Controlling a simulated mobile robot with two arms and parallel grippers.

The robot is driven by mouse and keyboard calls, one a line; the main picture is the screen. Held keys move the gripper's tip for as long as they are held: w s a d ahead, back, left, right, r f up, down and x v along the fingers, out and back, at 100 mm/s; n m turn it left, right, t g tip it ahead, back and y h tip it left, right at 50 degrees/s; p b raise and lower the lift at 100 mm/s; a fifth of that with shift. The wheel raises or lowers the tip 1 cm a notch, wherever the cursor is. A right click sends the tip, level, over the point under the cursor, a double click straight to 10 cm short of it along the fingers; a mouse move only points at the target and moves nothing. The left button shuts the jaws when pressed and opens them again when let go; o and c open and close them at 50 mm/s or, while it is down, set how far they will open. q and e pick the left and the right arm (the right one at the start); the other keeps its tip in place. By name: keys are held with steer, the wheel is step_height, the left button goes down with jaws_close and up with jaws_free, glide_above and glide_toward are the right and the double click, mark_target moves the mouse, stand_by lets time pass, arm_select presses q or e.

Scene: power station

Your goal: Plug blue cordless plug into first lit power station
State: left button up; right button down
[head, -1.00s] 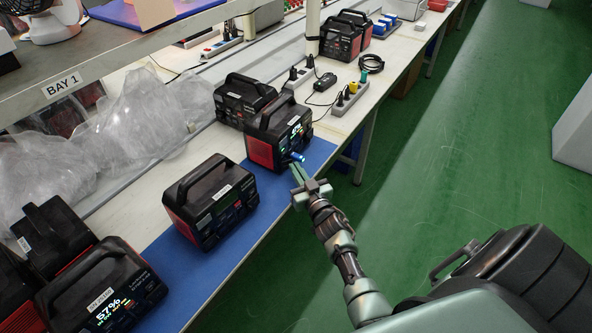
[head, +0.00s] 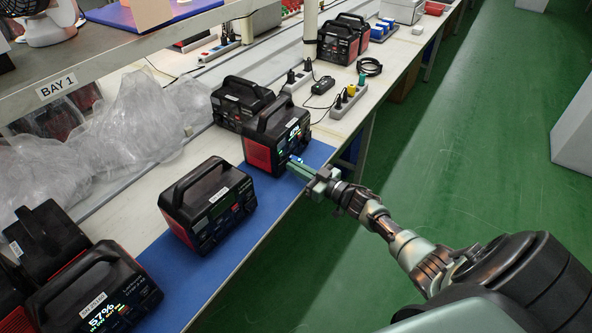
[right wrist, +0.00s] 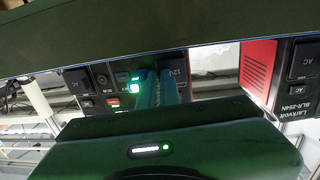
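A lit black-and-red power station (head: 262,151) stands on the blue mat in the head view, its bright display facing right. My right gripper (head: 291,165) is at its front face. A small blue plug (head: 298,158) shows at the fingertips, and the fingers appear closed on it. The wrist view shows the teal fingers (right wrist: 158,88) close together against the station's dark front panel (right wrist: 110,85), beside a bright green light. Whether the plug sits in a socket is hidden. My left gripper is not in view.
Another lit station (head: 125,284) reading 57% stands at lower left. An unlit station (head: 190,225) stands between them, and another (head: 226,108) behind. Power strips (head: 348,101) lie beyond, and clear plastic wrap (head: 130,120) at left. The green floor (head: 450,140) is open at right.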

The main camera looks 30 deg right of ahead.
steer(key=c, duration=1.6)
jaws_free()
steer(key=shift+r, duration=0.15)
steer(key=shift+d, duration=0.1)
